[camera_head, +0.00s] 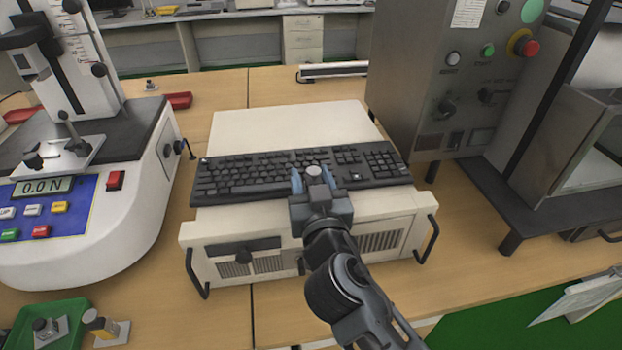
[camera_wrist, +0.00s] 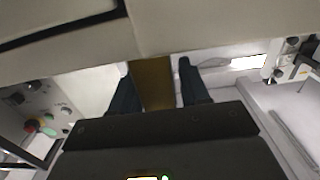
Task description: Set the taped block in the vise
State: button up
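My gripper (camera_head: 313,178) is in the middle of the head view, above the keyboard on the white instrument box. Its two fingers stand apart, with a small piece with a round grey top between them. In the wrist view a brown, tape-coloured face, apparently the taped block (camera_wrist: 152,84), fills most of the gap between the fingers. Its lower part is hidden by the gripper body. A metal clamp-like fixture (camera_head: 65,156), which looks like the vise, sits on the tester's dark base at left, well apart from my gripper. I cannot tell the state of its jaws.
The tester (camera_head: 125,195) stands at left, with a tall column. A steel control box (camera_head: 420,65) is at right. The keyboard (camera_head: 245,175) lies on the white box (camera_head: 290,125). A green tray (camera_head: 70,310) and a small yellow-sided piece (camera_head: 97,322) are at lower left.

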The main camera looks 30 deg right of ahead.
jog(key=shift+o, duration=1.4)
jog(key=shift+r, duration=0.1)
jog(key=shift+r+p, duration=0.15)
jog(key=shift+p, duration=0.15)
jog(key=b+v, duration=0.4)
jog(key=v, duration=0.8)
